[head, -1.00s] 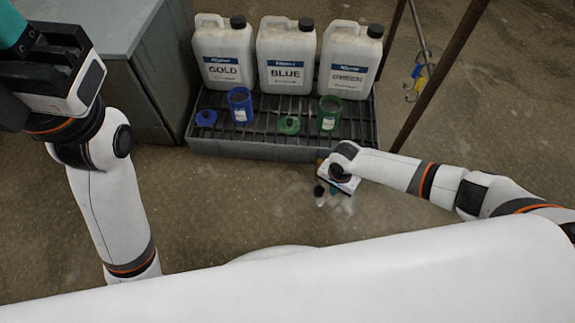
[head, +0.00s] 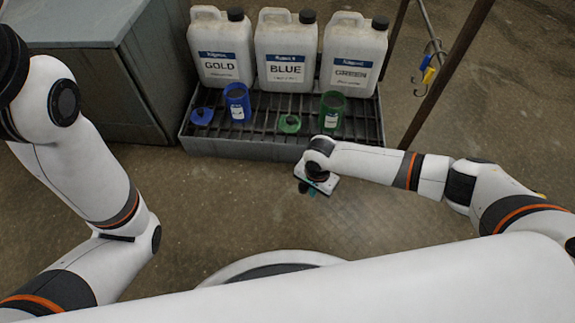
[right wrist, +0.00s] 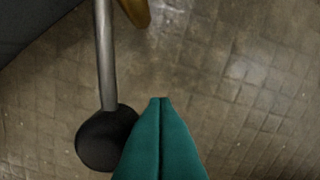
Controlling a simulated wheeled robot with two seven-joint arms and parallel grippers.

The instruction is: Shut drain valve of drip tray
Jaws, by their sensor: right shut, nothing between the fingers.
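The drip tray (head: 245,148) is a grey metal tray with a dark slatted grate, at the back centre. In the right wrist view its drain valve shows as a steel lever rod (right wrist: 104,55) with a black ball knob (right wrist: 104,138), and a bit of brass body (right wrist: 137,10) at the top edge. My right gripper (head: 306,188) is at the tray's front, right of its middle. Its teal fingers (right wrist: 161,100) are shut and empty, just right of the knob; I cannot tell whether they touch it. In the head view my right arm hides the valve. My left gripper is out of view.
White jugs labelled GOLD (head: 220,68), BLUE (head: 286,70) and GREEN (head: 352,72) stand on the tray, with a blue cup (head: 238,103) and a green cup (head: 331,112). A grey cabinet (head: 95,80) is left. The floor in front is clear.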

